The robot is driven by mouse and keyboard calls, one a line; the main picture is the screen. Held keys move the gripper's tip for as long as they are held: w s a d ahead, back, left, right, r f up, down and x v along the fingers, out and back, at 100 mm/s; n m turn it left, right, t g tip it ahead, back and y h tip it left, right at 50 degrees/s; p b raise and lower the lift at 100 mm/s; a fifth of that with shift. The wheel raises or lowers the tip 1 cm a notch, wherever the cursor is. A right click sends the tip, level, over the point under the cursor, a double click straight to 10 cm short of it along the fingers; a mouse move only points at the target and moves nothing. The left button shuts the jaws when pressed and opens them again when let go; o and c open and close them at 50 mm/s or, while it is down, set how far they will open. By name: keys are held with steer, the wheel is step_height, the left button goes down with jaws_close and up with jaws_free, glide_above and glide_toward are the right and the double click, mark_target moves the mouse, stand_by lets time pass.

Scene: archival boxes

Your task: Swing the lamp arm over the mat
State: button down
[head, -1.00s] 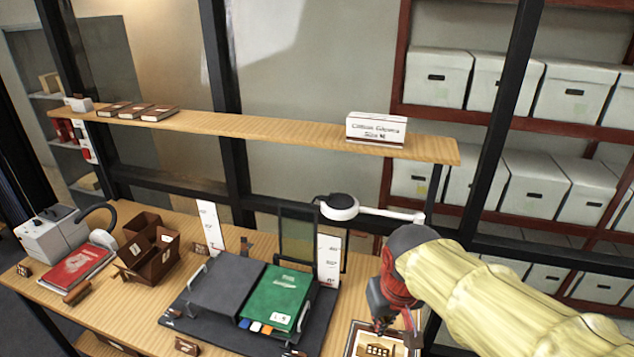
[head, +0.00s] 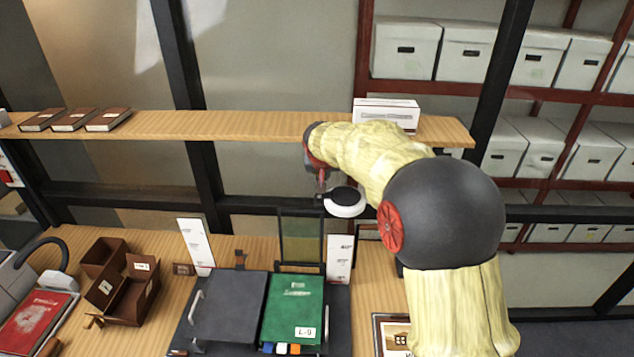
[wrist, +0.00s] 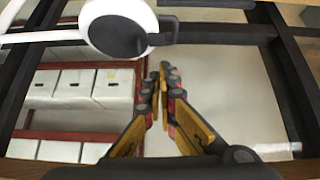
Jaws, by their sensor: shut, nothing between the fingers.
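The lamp's round white head with a dark top (head: 344,203) hangs behind the mat, in front of the window frame; my arm hides its arm in the head view. In the wrist view the lamp head (wrist: 118,28) is large at top, with its white lamp arm (wrist: 40,37) running left and a dark handle at its right. My gripper (head: 322,188) is shut and empty, beside the left of the lamp head; its fingertips (wrist: 163,75) appear just below the dark handle. I cannot tell whether they touch. The dark mat (head: 338,310) lies under a grey box and green folder.
The wooden shelf (head: 240,125) with books and a white glove box (head: 387,110) runs close behind my wrist. White cards (head: 195,246) and a green panel (head: 300,238) stand behind the mat. Brown boxes (head: 128,285) stand left. A framed tray (head: 391,335) lies right.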

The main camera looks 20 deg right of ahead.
steer(key=x, duration=1)
steer(key=shift+d, duration=0.15)
steer(key=shift+s, duration=0.15)
